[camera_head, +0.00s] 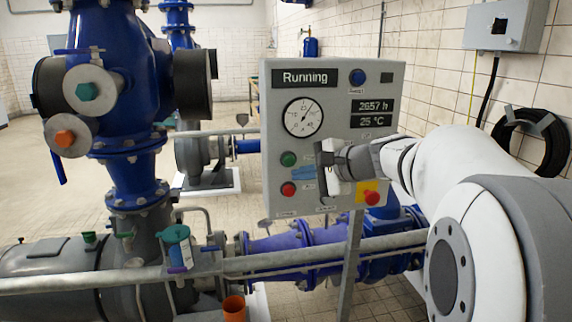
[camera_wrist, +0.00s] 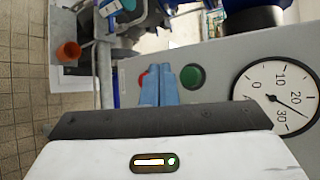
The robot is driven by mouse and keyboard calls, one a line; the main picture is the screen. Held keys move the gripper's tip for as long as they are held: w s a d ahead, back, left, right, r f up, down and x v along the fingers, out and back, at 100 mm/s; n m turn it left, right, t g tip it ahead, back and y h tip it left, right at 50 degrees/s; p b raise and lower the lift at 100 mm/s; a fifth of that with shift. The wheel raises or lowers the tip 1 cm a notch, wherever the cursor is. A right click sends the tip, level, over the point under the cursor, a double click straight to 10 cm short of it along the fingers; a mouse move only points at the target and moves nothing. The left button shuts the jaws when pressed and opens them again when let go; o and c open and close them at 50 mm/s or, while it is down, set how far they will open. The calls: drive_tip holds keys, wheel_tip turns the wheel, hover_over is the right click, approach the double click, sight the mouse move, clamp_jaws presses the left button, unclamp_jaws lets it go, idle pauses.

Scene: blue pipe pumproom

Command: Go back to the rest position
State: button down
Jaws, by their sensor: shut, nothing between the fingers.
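My gripper (camera_head: 294,172) is in front of the lower left of a grey control panel (camera_head: 334,83). Its two light blue fingers are closed together and hold nothing. In the wrist view the fingertips (camera_wrist: 170,70) appear between a red button (camera_wrist: 143,78) and a green button (camera_wrist: 191,76). In the head view the green button (camera_head: 289,158) is above the fingers and the red button (camera_head: 288,189) is below them. I cannot tell how far the fingertips are from the panel face. My white arm reaches in from the right.
The panel has a "Running" display (camera_head: 304,77), a round gauge (camera_head: 304,116) and a red mushroom button on yellow (camera_head: 370,196). A grey rail (camera_head: 100,281) crosses in front. Blue pipework (camera_head: 115,50) stands at left. An orange cup (camera_head: 234,308) is low in front.

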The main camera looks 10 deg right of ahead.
drive_tip(key=s+a+f+n+g+h, duration=0.3)
drive_tip(key=s+a+f+n+g, duration=0.25)
drive_tip(key=s+f, duration=0.5)
drive_tip(key=s+d+f+n+g+h, duration=0.1)
drive_tip(key=s+f+n+h, duration=0.1)
drive_tip(key=s+f+n, duration=0.2)
drive_tip(key=s+d+f+n+g+h, duration=0.1)
drive_tip(key=s+d+f+n+h, duration=0.1)
drive_tip(key=s, duration=0.9)
wheel_tip(320, 180, down, 3)
drive_tip(key=shift+d+r+n+h, duration=0.1)
drive_tip(key=shift+d+n+h, duration=0.2)
drive_tip(key=shift+n+h, duration=0.65)
